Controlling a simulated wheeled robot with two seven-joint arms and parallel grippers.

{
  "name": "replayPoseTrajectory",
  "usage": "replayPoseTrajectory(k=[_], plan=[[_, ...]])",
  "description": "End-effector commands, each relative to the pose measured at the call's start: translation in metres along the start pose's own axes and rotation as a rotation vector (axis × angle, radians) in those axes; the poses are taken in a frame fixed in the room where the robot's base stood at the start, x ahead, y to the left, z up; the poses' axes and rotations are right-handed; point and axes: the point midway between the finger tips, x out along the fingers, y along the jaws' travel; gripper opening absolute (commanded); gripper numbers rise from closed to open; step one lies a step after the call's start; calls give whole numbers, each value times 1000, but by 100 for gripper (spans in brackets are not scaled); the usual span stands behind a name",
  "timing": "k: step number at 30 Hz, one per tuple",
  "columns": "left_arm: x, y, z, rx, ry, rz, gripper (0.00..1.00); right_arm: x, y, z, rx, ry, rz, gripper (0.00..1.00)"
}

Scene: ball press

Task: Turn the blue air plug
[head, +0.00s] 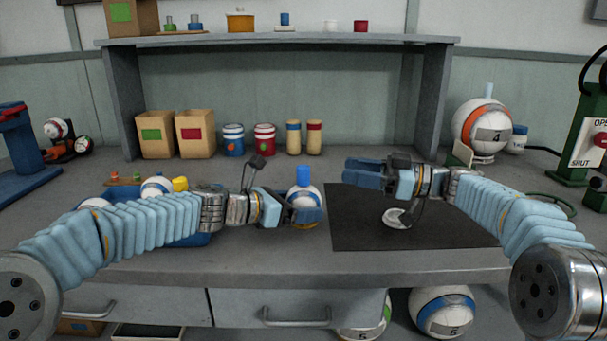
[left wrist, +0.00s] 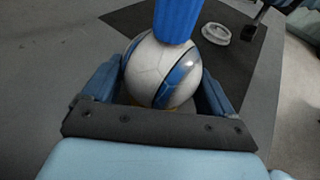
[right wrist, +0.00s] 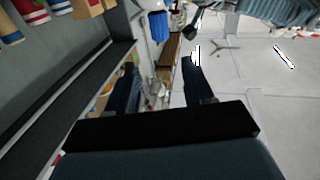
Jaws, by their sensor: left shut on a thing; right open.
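A white ball with a blue band (head: 313,192) is at the left edge of the dark mat, with the blue air plug (head: 303,175) standing upright on its top. My left gripper (head: 306,214) is shut on the ball, a finger on each side. The left wrist view shows the ball (left wrist: 150,72) between the fingers and the blue plug (left wrist: 175,20) above it. The ball's underside is hidden. My right gripper (head: 352,172) is open and empty, apart from the plug and to its right, above the mat. In the right wrist view, a blue and white shape shows near the top.
The dark mat (head: 365,232) carries a small white ring (head: 397,219). A blue tray (head: 200,240) lies behind my left arm. Boxes and canisters stand under the shelf (head: 285,40). An orange-banded ball (head: 476,122) and a green press (head: 577,130) stand at right.

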Motion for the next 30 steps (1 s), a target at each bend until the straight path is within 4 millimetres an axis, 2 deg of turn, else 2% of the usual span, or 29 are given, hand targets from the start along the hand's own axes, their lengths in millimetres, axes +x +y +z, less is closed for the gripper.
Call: replayPoseTrajectory(k=[2, 5, 8, 16, 21, 25, 30], plan=[[0, 0, 0, 0, 0, 0, 67, -6, 1, 11, 37, -45, -17, 52], [0, 0, 0, 0, 0, 0, 67, -2, 0, 16, 58, -69, -28, 52], [0, 0, 0, 0, 0, 0, 67, 12, -1, 18, 59, -71, -32, 52], [0, 0, 0, 0, 0, 0, 67, 71, -3, 22, 58, -69, -31, 52], [0, 0, 0, 0, 0, 0, 67, 98, -3, 23, 56, -69, -28, 52], [0, 0, 0, 0, 0, 0, 67, 108, -3, 24, 57, -68, -27, 52], [0, 0, 0, 0, 0, 0, 67, 111, -3, 24, 57, -68, -26, 52]])
